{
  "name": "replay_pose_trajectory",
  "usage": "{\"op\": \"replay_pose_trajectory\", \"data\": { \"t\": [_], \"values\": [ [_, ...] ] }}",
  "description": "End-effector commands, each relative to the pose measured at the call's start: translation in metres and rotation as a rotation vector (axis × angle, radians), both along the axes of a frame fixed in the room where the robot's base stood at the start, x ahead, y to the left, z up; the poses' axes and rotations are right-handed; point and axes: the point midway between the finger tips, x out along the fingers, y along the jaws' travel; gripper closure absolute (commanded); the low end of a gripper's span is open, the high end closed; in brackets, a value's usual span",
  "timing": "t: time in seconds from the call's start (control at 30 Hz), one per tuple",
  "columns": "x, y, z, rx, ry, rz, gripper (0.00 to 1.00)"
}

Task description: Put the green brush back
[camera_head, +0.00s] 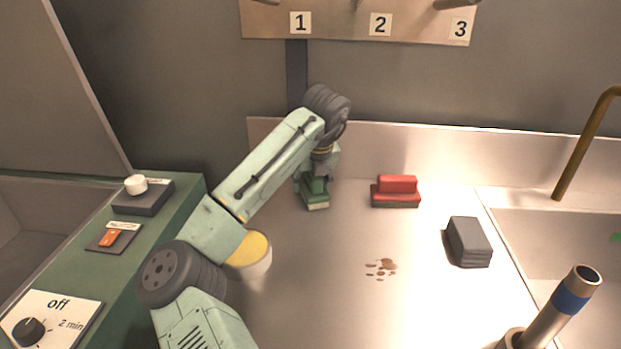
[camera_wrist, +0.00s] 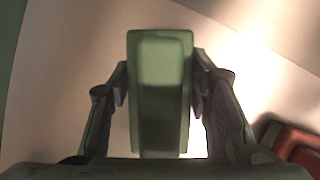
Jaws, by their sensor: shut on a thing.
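The green brush (camera_head: 316,194) is at the back of the metal counter, left of a red brush (camera_head: 396,191). My gripper (camera_head: 313,181) points down over the green brush and is shut on it. In the wrist view, the green brush (camera_wrist: 160,90) lies between the two fingers of my gripper (camera_wrist: 160,92). The brush looks upright, with its pale bristle side down at the counter. I cannot tell whether it touches the counter or hangs just above it. The red brush also shows at the lower right of the wrist view (camera_wrist: 296,145).
A dark grey block (camera_head: 468,242) sits at the right, near the sink (camera_head: 540,240). Brown spots (camera_head: 381,268) mark the counter. A metal tube with a blue band (camera_head: 570,301) stands front right. A green control panel (camera_head: 150,235) borders the left.

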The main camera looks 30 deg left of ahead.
Motion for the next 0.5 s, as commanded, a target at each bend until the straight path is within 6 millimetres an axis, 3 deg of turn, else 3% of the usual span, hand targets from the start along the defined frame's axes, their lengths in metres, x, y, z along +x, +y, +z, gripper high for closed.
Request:
{"op": "replay_pose_trajectory", "data": {
  "t": [0.3,0.33,0.5],
  "values": [
    [-0.0001,-0.0001,-0.0047,-0.001,-0.001,0.0,0.82],
    [-0.0001,0.0,-0.0045,0.0,0.0,0.0,0.54],
    [-0.0002,-0.0001,-0.0045,-0.001,0.001,0.0,0.43]
  ]
}}
